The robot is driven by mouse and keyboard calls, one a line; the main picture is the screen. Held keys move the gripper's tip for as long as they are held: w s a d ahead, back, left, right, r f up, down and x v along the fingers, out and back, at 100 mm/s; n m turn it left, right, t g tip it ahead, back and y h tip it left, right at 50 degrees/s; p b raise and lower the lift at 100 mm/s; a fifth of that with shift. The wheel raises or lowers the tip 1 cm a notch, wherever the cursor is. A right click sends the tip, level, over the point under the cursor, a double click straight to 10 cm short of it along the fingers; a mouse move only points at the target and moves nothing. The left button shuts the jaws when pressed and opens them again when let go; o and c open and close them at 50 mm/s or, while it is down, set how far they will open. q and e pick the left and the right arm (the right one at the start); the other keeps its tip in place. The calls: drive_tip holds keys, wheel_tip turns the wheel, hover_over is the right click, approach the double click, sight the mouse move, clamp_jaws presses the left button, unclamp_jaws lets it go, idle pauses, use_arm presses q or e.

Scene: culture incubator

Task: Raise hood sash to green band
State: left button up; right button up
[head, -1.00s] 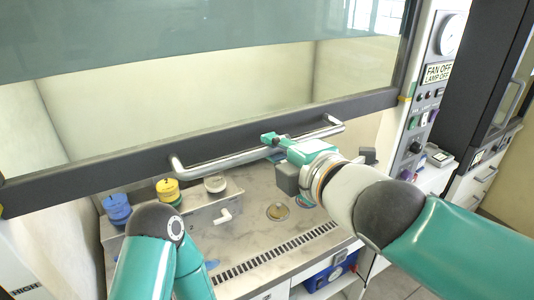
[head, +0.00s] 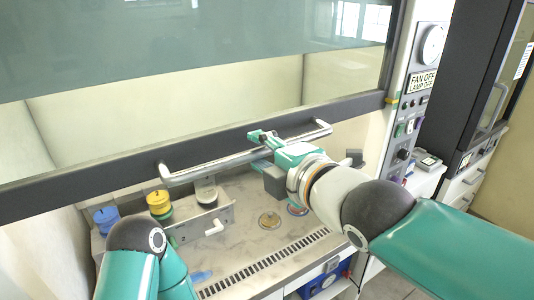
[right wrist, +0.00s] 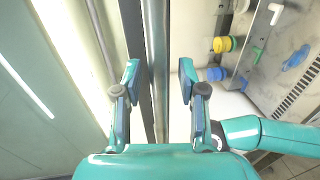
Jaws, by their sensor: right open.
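The hood sash is a glass pane with a dark bottom rail (head: 100,178), partly raised, with the chamber open below it. A long silver bar handle (head: 205,170) runs along the rail. My right gripper (head: 262,138) is at the handle, right of its middle. In the right wrist view its open fingers (right wrist: 159,85) lie on either side of the handle (right wrist: 157,40), with gaps visible on both sides. A small yellow-green mark (head: 391,100) shows on the right post, beside the rail's right end. My left arm shows at the lower left; its gripper is out of view.
Below the sash, a blue pot (head: 105,219), a yellow pot (head: 159,203) and a grey bracket (head: 222,218) stand on the worktop (head: 262,190). A control panel (head: 410,120) with a gauge is on the right. A dark cabinet (head: 470,90) stands beyond it.

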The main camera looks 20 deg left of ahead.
drive_tip(key=v, duration=1.2)
idle(0.3)
